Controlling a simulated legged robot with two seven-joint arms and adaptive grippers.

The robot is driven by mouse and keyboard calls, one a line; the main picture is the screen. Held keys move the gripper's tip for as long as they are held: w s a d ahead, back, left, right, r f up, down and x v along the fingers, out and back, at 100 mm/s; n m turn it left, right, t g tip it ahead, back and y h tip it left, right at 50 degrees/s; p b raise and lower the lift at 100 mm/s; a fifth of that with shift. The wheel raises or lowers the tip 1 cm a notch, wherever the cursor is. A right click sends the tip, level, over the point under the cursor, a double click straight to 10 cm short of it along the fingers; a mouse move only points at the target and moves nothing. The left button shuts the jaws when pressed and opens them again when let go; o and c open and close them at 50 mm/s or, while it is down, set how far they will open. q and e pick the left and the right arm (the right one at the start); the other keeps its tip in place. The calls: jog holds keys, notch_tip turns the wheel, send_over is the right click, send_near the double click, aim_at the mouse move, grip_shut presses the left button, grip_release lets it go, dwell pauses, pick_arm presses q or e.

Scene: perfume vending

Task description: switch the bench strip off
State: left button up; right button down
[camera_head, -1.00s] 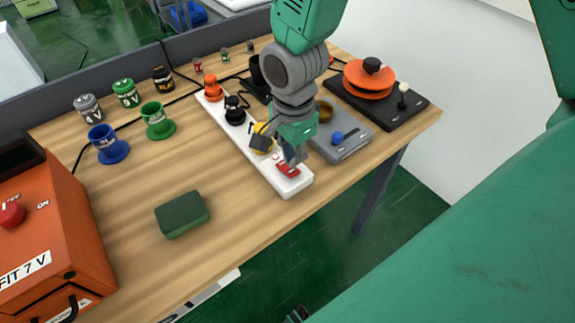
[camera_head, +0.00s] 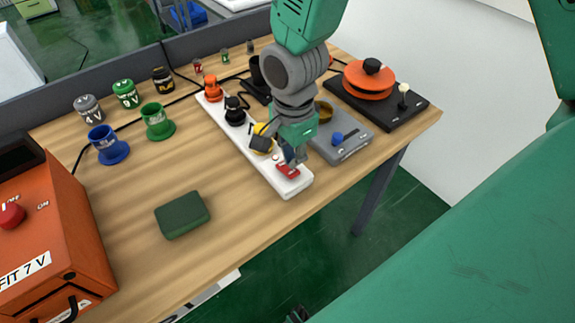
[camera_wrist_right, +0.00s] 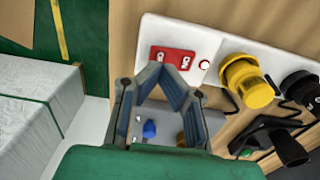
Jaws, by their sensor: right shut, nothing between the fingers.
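The bench strip is a long white power strip (camera_head: 277,182) lying across the bench, with a red rocker switch (camera_head: 287,171) at its near end. In the right wrist view the strip (camera_wrist_right: 200,35) shows the red switch (camera_wrist_right: 172,57) with two white marks. Orange, black and yellow plugs sit in the strip. My right gripper (camera_head: 292,160) is shut and empty, its fingertips right at the switch; the arm partly hides the strip in the head view. In the wrist view the fingertips (camera_wrist_right: 155,69) lie just below the switch; contact cannot be told. My left gripper is not in view.
A grey scale-like box (camera_head: 345,147) with a blue knob is close to the right of the strip. A black board (camera_head: 410,113) with an orange disc stands farther right. A dark green block (camera_head: 183,214) and an orange machine (camera_head: 45,235) are to the left.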

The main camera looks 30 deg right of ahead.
aim_at(292, 172)
jog(key=shift+f+b, duration=0.75)
jog(key=shift+f, duration=0.8)
dwell(0.6)
jog(key=shift+r, duration=0.15)
notch_tip(292, 172, up, 7)
jog(key=p, duration=0.7)
jog(key=shift+p, duration=0.3)
jog(key=shift+s, duration=0.1)
